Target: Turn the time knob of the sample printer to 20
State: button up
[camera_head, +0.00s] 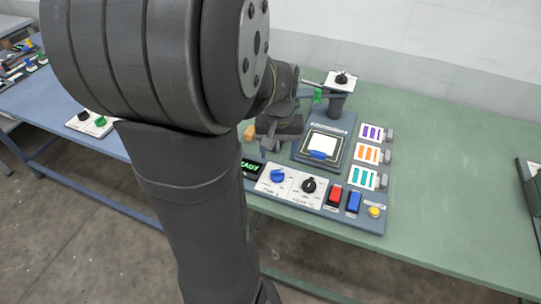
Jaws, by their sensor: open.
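The sample printer's control panel (330,213) is on the front of the green table. It carries a blue knob (278,176) and a black knob (308,186), each on a white dial plate. The dial labels and numbers are too small to read, so I cannot tell which knob is the time knob or where it points. My gripper (270,134) is open, above and behind the blue knob and apart from it. Its fingers are partly hidden by my arm. A dark display (250,169) with green letters, partly covered by my arm, stands left of the blue knob.
Right of the knobs are a red switch (335,195), a blue switch (353,201) and a yellow button (375,212). A framed plate (324,143) and several colour-striped cards (367,154) stand behind.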

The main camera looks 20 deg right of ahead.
aim_at(278, 172)
notch_tip(278, 172, down, 8)
dwell(0.5)
jog(key=c, duration=1)
